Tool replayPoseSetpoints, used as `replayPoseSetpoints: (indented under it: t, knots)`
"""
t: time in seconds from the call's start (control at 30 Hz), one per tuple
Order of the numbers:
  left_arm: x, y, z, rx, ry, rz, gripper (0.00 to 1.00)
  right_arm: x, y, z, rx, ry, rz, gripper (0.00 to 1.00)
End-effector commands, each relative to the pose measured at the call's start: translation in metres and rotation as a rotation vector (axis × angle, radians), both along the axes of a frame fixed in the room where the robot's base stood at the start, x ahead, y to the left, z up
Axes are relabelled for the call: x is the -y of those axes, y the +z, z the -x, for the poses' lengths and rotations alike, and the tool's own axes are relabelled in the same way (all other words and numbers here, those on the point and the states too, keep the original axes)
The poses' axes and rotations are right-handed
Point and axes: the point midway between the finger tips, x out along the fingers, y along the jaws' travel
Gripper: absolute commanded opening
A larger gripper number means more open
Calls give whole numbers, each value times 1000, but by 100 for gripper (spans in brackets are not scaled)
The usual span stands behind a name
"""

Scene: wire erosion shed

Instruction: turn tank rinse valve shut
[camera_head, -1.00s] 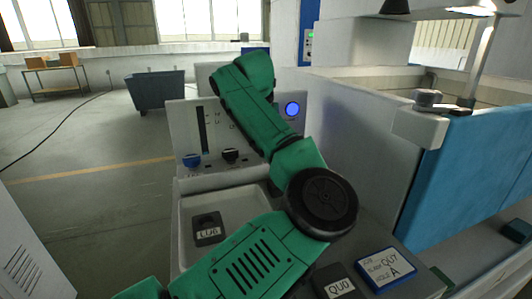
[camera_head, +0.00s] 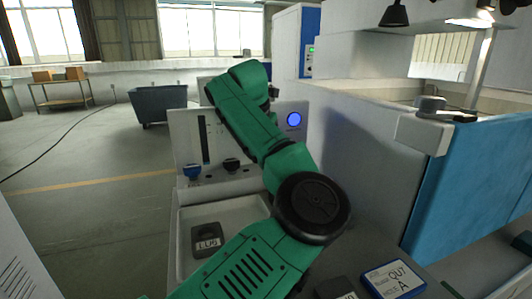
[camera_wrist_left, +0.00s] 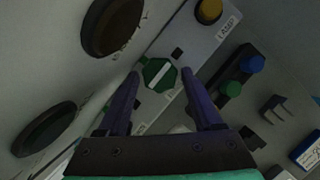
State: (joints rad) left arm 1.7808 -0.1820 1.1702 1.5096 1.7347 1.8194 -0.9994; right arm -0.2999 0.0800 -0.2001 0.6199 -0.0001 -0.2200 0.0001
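A green eight-sided knob with a white bar (camera_wrist_left: 153,84) sits on a pale panel strip in the left wrist view. It appears to be the rinse valve, but its own label is not readable. My left gripper (camera_wrist_left: 160,74) is open, its two dark fingers reaching to either side of the knob with gaps between. Contact with the knob cannot be made out. In the head view my green left arm crosses the middle, and its gripper is hidden behind it. My right gripper is in neither view.
A yellow knob (camera_wrist_left: 209,9) near a "LAMP" label, a green button (camera_wrist_left: 233,89) and a blue button (camera_wrist_left: 256,64) are close by. Dark round parts (camera_wrist_left: 112,26) stand out at left.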

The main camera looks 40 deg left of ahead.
Motion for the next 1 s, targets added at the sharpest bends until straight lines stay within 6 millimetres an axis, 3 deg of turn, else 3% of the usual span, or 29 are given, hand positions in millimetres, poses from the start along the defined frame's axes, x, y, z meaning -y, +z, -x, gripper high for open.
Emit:
replayPoseSetpoints:
  t: [0.27, 0.37, 0.8, 1.0]
  knots:
    - [0, 2, 0, 1, 1, 0, 67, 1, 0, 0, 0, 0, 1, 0]
    - [1, 12, 4, 4, 1, 0, 67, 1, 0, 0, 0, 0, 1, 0]
    - [14, 122, 47, 3, 0, 0, 67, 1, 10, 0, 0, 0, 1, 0]
    - [16, 135, 53, 0, 0, 0, 67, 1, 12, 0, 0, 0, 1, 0]
